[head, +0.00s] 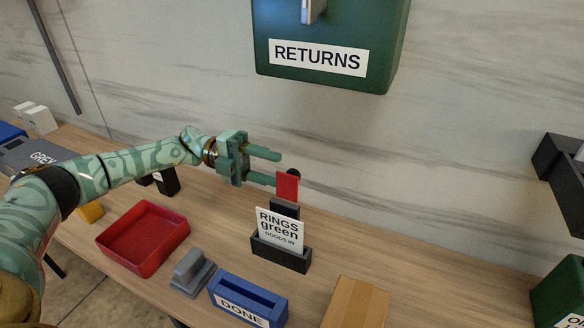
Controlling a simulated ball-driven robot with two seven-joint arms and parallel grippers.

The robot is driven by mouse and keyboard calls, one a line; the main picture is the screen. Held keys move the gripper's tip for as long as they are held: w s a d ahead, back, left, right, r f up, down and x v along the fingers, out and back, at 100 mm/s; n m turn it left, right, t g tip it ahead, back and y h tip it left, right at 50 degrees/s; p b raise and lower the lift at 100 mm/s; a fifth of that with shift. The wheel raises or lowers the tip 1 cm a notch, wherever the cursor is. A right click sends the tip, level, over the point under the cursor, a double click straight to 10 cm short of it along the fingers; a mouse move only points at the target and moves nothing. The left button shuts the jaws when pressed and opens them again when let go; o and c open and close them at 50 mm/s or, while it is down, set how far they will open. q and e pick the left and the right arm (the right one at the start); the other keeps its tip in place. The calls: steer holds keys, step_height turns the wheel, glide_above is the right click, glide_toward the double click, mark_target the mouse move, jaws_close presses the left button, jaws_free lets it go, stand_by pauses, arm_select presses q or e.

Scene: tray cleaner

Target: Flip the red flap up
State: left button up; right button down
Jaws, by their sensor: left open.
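The red flap (288,186) is a small red plate beside a round black knob, above a dark post behind the white sign. It hangs downward from the knob's level. My left gripper (272,168) is open, with its two green fingers pointing right. The fingertips are at the flap's upper left, and the lower finger ends close to the flap's left edge. I cannot tell whether it touches. Nothing shows between the fingers. My right gripper is not in view.
A white sign in a black holder (280,252) stands in front of the flap. A red tray (143,237), a grey block (192,272), a blue DONE box (248,299) and a cardboard box (357,303) stand on the table. A green RETURNS box (330,40) hangs on the wall above.

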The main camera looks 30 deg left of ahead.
mark_target(295, 177)
arm_select(q)
steer(key=d, duration=0.5)
steer(key=shift+w+d+p, duration=0.15)
steer(key=shift+d+p, duration=0.2)
steer(key=shift+p, duration=0.05)
steer(key=c, duration=0.9)
steer(key=shift+w+f+n, duration=0.2)
steer(key=shift+f+n, duration=0.05)
steer(key=shift+n, duration=0.4)
steer(key=shift+w+f+n, duration=0.15)
steer(key=shift+f+n, duration=0.1)
steer(key=shift+n, duration=0.4)
steer(key=shift+c, duration=0.2)
steer(key=o, duration=0.9)
steer(key=shift+o, duration=0.2)
